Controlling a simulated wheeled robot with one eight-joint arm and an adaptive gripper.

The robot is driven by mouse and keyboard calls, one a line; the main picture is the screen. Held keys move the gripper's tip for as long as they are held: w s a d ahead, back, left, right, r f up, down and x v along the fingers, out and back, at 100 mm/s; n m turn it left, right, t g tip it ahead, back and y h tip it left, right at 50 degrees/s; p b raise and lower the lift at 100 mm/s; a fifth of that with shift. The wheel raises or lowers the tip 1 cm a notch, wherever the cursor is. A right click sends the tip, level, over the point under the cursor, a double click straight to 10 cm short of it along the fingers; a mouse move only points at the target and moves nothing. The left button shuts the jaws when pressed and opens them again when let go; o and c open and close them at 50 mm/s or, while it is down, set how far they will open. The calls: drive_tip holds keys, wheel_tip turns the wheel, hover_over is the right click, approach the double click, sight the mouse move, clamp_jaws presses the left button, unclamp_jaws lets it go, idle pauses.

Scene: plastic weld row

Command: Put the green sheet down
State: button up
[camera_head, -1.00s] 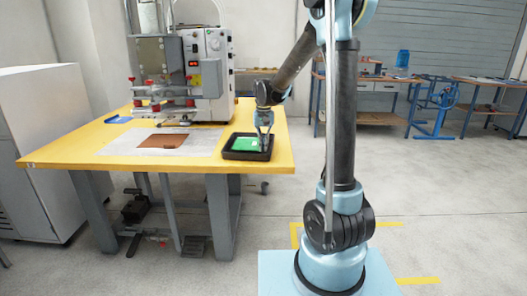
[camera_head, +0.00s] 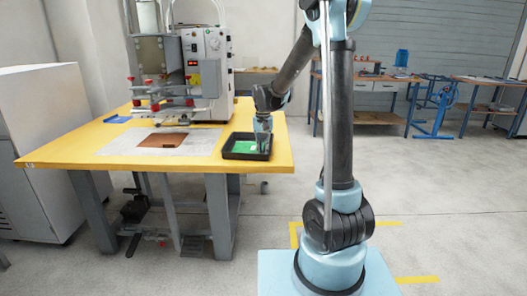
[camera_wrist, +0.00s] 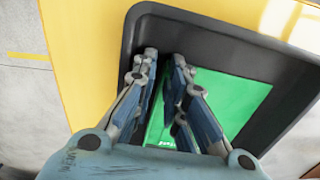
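The green sheet (camera_head: 244,147) lies in a black tray (camera_head: 228,155) at the right end of the yellow table. The wrist view shows the sheet (camera_wrist: 235,97) flat inside the dark tray walls (camera_wrist: 210,40), with part of it hidden under my fingers. My gripper (camera_head: 262,150) points down into the tray. In the wrist view, the fingers of my gripper (camera_wrist: 164,62) stand apart, with a gap between the tips and nothing visibly pinched. The tips are low over the sheet's edge near a tray wall; I cannot tell if they touch it.
A brown sheet (camera_head: 165,140) lies on a pale mat (camera_head: 115,147) left of the tray on the yellow table (camera_head: 75,153). A welding machine (camera_head: 205,75) with red-knobbed clamps stands behind the mat. A blue item (camera_head: 117,119) lies at the back left.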

wheel_tip(320, 180, up, 12)
drive_tip(key=f, duration=0.1)
drive_tip(key=s+d+r, duration=0.2)
drive_tip(key=s+d, duration=0.5)
drive_tip(key=s, duration=0.3)
drive_tip(key=s+d+f, duration=0.3)
drive_tip(key=s+f, duration=0.1)
drive_tip(key=s, duration=0.4)
drive_tip(key=s+d+f+n+t, duration=0.1)
drive_tip(key=s+d+f, duration=0.3)
drive_tip(key=s, duration=0.4)
drive_tip(key=s+d+f+t, duration=0.1)
drive_tip(key=s+d+f, duration=0.3)
drive_tip(key=s+f, duration=0.2)
drive_tip(key=shift+s+f+n, duration=0.15)
drive_tip(key=shift+s+n, duration=0.15)
drive_tip(key=shift+s, duration=0.7)
